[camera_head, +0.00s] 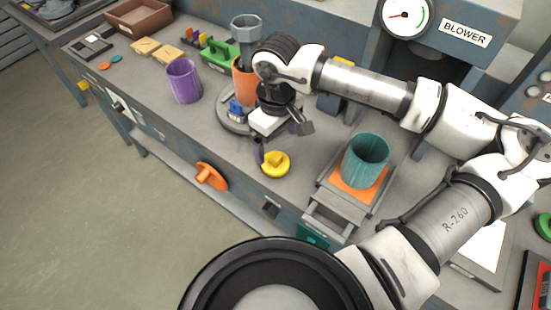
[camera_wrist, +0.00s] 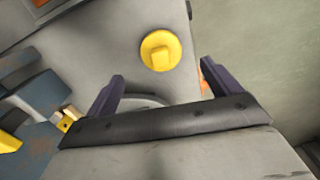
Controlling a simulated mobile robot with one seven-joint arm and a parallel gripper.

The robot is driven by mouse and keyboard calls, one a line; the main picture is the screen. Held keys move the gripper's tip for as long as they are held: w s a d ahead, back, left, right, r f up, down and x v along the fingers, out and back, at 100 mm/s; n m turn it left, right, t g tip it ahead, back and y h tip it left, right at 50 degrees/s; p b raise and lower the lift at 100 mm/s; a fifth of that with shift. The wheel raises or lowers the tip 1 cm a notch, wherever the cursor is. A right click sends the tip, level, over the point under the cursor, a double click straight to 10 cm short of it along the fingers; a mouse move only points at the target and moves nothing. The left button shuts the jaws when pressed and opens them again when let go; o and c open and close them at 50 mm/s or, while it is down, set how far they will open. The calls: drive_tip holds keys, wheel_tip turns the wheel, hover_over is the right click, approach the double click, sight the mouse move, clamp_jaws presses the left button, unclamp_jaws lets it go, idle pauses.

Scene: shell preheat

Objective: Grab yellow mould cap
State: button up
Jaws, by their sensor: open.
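The yellow mould cap (camera_head: 275,164) is a round disc with a raised grip on top. It lies on the grey bench near its front edge. In the wrist view the cap (camera_wrist: 160,50) shows beyond my fingertips, roughly between their lines. My gripper (camera_head: 282,145) is just left of and above the cap in the head view, with one dark purple finger close beside it. In the wrist view my gripper (camera_wrist: 158,85) has its two fingers wide apart with nothing between them. I cannot tell the exact height of the fingers above the bench.
A teal cup (camera_head: 366,160) stands on an orange pad to the right. A purple cup (camera_head: 184,81) stands to the left. Behind my gripper are an orange cylinder (camera_head: 243,82) and a grey funnel (camera_head: 246,30).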

sight(277, 157)
drive_tip(key=shift+f+p, duration=1.3)
drive_tip(key=shift+f, duration=2.55)
drive_tip(key=c, duration=1.1)
drive_tip(key=shift+o, duration=0.2)
drive_tip(key=shift+r, duration=0.1)
